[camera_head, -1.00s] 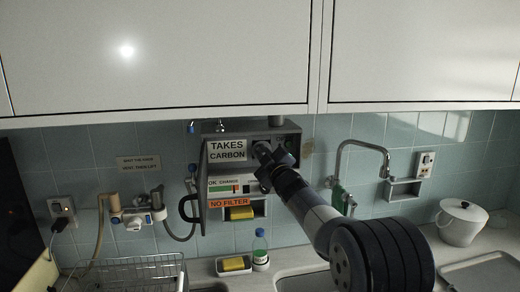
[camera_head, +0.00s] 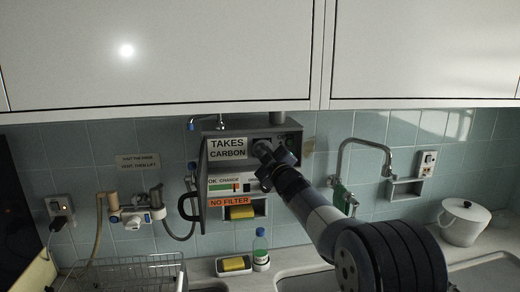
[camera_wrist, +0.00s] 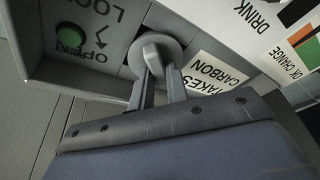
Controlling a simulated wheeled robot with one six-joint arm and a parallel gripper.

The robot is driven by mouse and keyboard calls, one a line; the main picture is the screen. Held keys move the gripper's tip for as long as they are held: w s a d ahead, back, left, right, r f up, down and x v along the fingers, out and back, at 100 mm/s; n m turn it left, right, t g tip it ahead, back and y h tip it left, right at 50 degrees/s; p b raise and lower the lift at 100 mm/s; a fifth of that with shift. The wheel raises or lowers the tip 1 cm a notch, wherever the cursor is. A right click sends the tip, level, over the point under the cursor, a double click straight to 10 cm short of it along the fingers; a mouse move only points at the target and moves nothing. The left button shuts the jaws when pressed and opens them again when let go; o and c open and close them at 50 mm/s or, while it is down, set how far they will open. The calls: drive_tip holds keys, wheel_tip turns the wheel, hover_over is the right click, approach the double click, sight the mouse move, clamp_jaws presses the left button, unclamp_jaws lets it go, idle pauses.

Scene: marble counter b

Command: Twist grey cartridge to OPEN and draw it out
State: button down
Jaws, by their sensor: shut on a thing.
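The grey cartridge shows its round end with a raised grip tab (camera_wrist: 152,52) in the wrist view. It sits in the grey wall housing (camera_head: 290,130). My gripper (camera_wrist: 157,82) is shut on the tab, one finger on each side. The tab stands at a slight tilt in that view. The panel beside it carries the word LOCK, an arrow and the word OPEN by a green dot (camera_wrist: 70,37), all upside down. In the head view my gripper (camera_head: 264,152) reaches into the housing and hides most of the cartridge.
White cupboards (camera_head: 420,50) hang above. A tap (camera_head: 365,143) is to the right. A bottle (camera_head: 260,248) and a sponge dish (camera_head: 233,266) stand below.

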drive_tip(key=shift+s+f, duration=0.15)
drive_tip(key=shift+f, duration=0.05)
drive_tip(key=shift+s+d+r+b, duration=0.15)
drive_tip(key=shift+s+d+b, duration=0.15)
drive_tip(key=shift+s+b, duration=0.35)
drive_tip(key=shift+s, duration=0.1)
drive_tip(key=c, duration=1.8)
unclamp_jaws()
drive_tip(key=shift+s, duration=0.1)
drive_tip(key=shift+o, duration=0.5)
drive_tip(key=shift+s+d+r, duration=0.2)
drive_tip(key=shift+s+r, duration=0.1)
drive_tip(key=o, duration=0.4)
drive_tip(key=shift+c, duration=0.2)
drive_tip(key=shift+f, duration=0.2)
